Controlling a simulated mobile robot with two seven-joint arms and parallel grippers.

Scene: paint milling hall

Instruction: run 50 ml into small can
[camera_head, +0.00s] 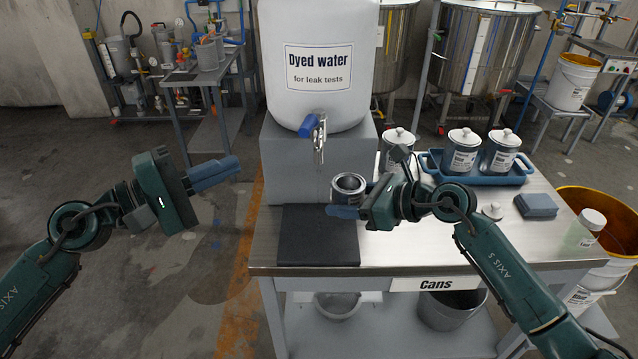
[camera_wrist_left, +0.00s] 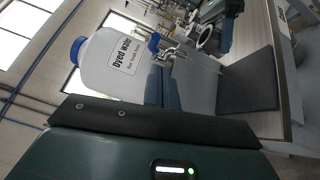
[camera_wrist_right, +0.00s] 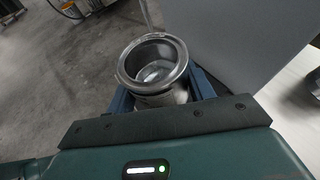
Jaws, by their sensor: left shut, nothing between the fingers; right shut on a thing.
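The white "Dyed water" container (camera_head: 315,50) stands on a grey block, its tap (camera_head: 319,150) with a blue handle (camera_head: 309,125) facing forward. The small open metal can (camera_head: 348,184) is in my right gripper (camera_head: 345,207), upright or nearly so, just right of the tap and below it. The right wrist view shows the can (camera_wrist_right: 153,62) between both fingers, its grey inside visible; I cannot tell any liquid. My left gripper (camera_head: 214,173) is shut and empty, left of the tap. The tap (camera_wrist_left: 168,50) also shows in the left wrist view.
A dark mat (camera_head: 320,240) lies on the steel bench under the tap. Lidded cans stand on a blue tray (camera_head: 483,179) at the back right. A small lid (camera_head: 492,211) and blue cloth (camera_head: 536,205) lie nearby. Floor left of the bench is clear.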

